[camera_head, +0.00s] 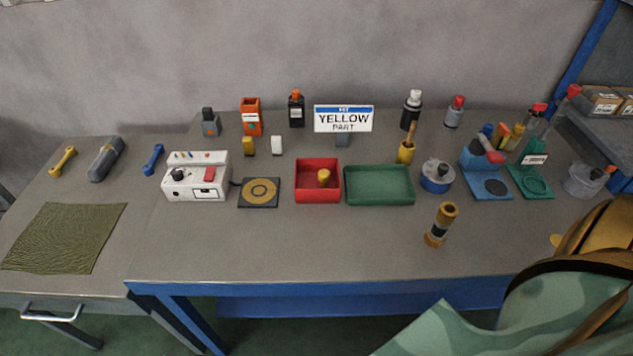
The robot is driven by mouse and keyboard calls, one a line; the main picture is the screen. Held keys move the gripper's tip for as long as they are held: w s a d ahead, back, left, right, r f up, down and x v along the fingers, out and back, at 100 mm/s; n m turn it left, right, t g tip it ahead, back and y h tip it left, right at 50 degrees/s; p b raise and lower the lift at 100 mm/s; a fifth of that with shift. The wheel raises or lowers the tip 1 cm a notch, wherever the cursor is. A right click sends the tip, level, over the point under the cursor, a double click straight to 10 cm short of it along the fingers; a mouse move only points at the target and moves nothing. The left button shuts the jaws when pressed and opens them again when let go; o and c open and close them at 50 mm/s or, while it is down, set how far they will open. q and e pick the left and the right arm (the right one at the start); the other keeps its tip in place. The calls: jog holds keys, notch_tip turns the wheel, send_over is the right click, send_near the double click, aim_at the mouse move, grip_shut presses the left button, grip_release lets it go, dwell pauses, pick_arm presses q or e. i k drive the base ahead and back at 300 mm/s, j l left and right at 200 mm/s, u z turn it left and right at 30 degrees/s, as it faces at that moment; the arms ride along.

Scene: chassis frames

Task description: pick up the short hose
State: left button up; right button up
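A short tube (440,224), brown-gold with a dark band and a lighter band around its middle, stands slightly tilted on the grey table near the front edge, right of centre. It is the only thing here that looks like a short hose, though I cannot be sure of its material. Nothing touches it. Parts of my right arm, bronze and green, fill the lower right corner; no fingertips can be made out there. My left gripper is not in view.
Behind the tube are a green tray (380,198), a red tray (317,194) holding a yellow piece, and a blue-grey round pot (437,177). Blue and green stands (484,180) are to the right. The table front left of the tube is clear.

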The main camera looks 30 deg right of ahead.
aim_at(441, 225)
jog(key=z, duration=2.05)
